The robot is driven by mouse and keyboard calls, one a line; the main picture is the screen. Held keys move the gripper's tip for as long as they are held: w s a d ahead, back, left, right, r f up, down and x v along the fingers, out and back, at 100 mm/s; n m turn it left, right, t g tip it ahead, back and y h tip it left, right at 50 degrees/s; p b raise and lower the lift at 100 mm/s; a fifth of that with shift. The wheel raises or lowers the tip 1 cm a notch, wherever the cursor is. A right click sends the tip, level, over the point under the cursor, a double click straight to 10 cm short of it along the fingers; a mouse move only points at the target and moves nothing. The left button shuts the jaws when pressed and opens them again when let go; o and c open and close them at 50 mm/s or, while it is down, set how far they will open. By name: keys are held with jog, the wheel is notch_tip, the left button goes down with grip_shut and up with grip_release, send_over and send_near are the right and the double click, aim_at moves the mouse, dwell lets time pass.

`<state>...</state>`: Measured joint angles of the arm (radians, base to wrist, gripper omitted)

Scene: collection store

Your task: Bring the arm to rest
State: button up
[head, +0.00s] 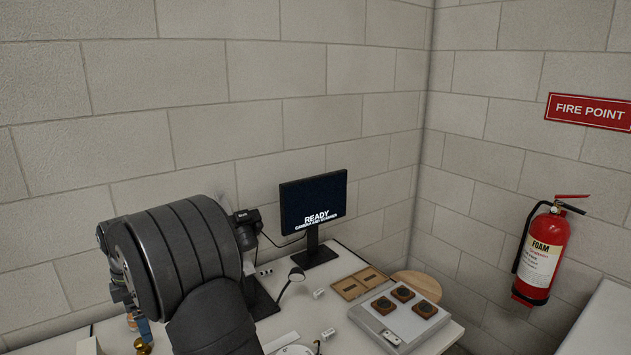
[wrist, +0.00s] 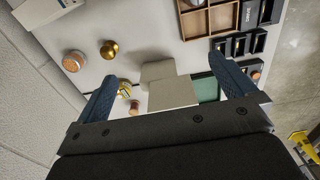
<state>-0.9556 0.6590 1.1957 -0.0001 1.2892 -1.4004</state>
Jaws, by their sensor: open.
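My gripper (wrist: 163,68) shows in the wrist view with its two blue fingers spread wide apart. It is open, and nothing is seen held between the fingers. Below and beyond the fingers are a pale block (wrist: 158,71) and a grey-beige box (wrist: 172,93) beside a green surface (wrist: 206,89). My dark arm fills the lower left of the head view and hides part of the bench. The gripper's fingers are not clearly seen there.
A brass weight-like piece (wrist: 109,50), a copper-topped jar (wrist: 74,62) and a wooden divided tray (wrist: 207,22) lie around the gripper. In the head view stand a monitor (head: 313,203) reading READY, a grey tray (head: 383,331) with dark round pieces and a wall-mounted extinguisher (head: 543,250).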

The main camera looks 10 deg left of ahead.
jog(key=w+f, duration=0.2)
jog(key=f, duration=0.4)
jog(key=w+f, duration=0.2)
jog(key=f, duration=0.4)
jog(key=w+d+f, duration=0.1)
jog(key=w+f, duration=0.1)
jog(key=f, duration=0.4)
jog(key=shift+f, duration=0.15)
jog(key=shift+r, duration=1.6)
